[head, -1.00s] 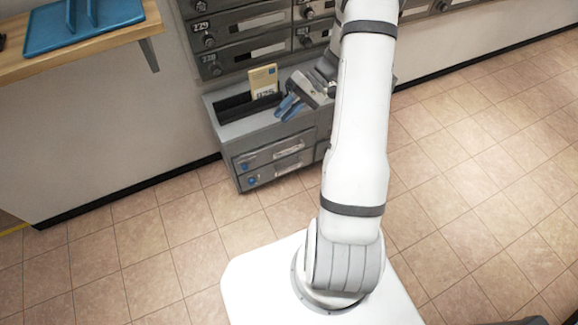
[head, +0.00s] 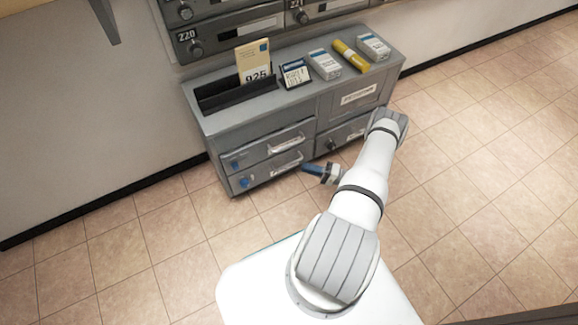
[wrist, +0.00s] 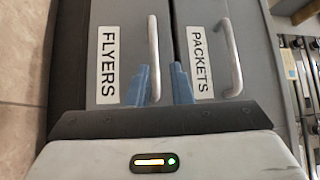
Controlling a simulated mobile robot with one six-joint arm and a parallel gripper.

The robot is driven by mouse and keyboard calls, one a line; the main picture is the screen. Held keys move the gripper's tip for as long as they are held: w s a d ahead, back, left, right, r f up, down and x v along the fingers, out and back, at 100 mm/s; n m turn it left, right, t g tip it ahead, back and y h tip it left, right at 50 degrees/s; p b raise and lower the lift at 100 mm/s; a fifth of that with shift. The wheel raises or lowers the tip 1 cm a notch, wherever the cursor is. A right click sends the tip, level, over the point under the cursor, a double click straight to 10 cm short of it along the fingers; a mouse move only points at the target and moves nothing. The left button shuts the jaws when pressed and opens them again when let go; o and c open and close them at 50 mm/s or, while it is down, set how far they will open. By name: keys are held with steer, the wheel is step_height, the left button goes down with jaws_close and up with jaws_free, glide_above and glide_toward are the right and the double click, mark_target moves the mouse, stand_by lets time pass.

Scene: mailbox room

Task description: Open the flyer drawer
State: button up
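The flyer drawer (head: 268,174) is the lower left drawer of the grey cabinet and looks closed. In the wrist view its front (wrist: 128,30) carries a FLYERS label (wrist: 108,67) and a metal bar handle (wrist: 154,45). The PACKETS drawer (wrist: 202,20) lies beside it in that view and is the upper one in the head view (head: 262,151). My gripper (head: 306,168) has blue fingers and is in front of the flyer drawer's handle. In the wrist view its fingers (wrist: 159,84) are apart, one on each side of the handle; contact cannot be told.
Grey mailboxes (head: 225,30) hang above. The tiled floor (head: 170,250) is clear.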

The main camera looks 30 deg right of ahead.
mark_target(289, 164)
steer(key=shift+t, duration=0.4)
steer(key=x, duration=0.2)
steer(key=b+x, duration=0.1)
steer(key=x, duration=0.2)
steer(key=f+x, duration=0.1)
steer(key=x, duration=0.1)
steer(key=shift+w+a+b, duration=0.15)
steer(key=shift+a+b, duration=0.1)
steer(key=shift+b, duration=0.1)
steer(key=shift+c, duration=0.3)
jaws_close()
